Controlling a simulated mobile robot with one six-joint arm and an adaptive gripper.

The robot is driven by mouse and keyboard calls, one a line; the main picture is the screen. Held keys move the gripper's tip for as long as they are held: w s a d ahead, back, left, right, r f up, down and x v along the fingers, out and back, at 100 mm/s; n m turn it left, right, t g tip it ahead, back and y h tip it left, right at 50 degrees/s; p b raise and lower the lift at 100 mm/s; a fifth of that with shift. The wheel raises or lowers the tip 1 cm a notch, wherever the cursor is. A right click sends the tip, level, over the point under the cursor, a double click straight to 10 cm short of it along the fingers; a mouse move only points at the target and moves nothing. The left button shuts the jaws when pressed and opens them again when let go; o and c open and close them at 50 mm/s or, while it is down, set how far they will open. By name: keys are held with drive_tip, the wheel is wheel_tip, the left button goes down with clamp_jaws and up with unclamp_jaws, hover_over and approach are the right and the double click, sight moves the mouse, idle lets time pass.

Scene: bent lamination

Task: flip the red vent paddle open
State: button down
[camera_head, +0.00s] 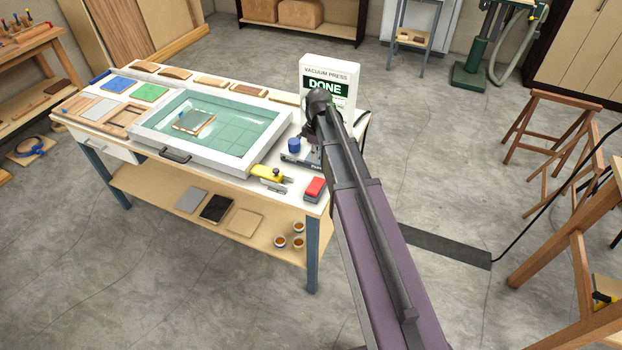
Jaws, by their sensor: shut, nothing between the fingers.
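The red vent paddle (315,187) appears to be the small red block on a dark base at the right front corner of the white bench top. Its exact tilt is too small to tell. My gripper (309,142) is the dark part under the end of my arm, above the bench's right end by the blue-capped unit. It is shut and empty, behind and above the red paddle and apart from it. My arm hides part of it, and its fingertips are hard to make out.
A white vacuum press (140,132) with a green bed fills the bench middle. A panel reading "DONE" (345,88) stands behind my arm. A blue-capped unit (293,145) and a yellow tool (268,173) sit near the paddle. The floor in front is clear.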

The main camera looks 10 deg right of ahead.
sight(311, 190)
drive_tip(key=shift+w+r, duration=0.25)
drive_tip(key=shift+w, duration=0.05)
drive_tip(key=shift+f, duration=0.25)
drive_tip(key=f+b, duration=0.4)
drive_tip(key=s+f+b, duration=0.1)
drive_tip(key=f+b, duration=0.4)
drive_tip(key=a+f+b, duration=0.1)
drive_tip(key=f+b, duration=0.3)
drive_tip(key=shift+s+f+b, duration=0.2)
drive_tip(key=shift+s+b, duration=0.05)
drive_tip(key=shift+b, duration=0.15)
idle(0.4)
drive_tip(key=shift+a, duration=0.1)
idle(0.4)
drive_tip(key=shift+s+f+t+h+b, duration=0.25)
drive_tip(key=shift+f+t+h+b, duration=0.05)
drive_tip(key=shift+f+b, duration=0.2)
drive_tip(key=shift+w+r, duration=0.1)
drive_tip(key=shift+w, duration=0.05)
drive_tip(key=shift+r+p, duration=0.8)
drive_tip(key=shift+p, duration=0.15)
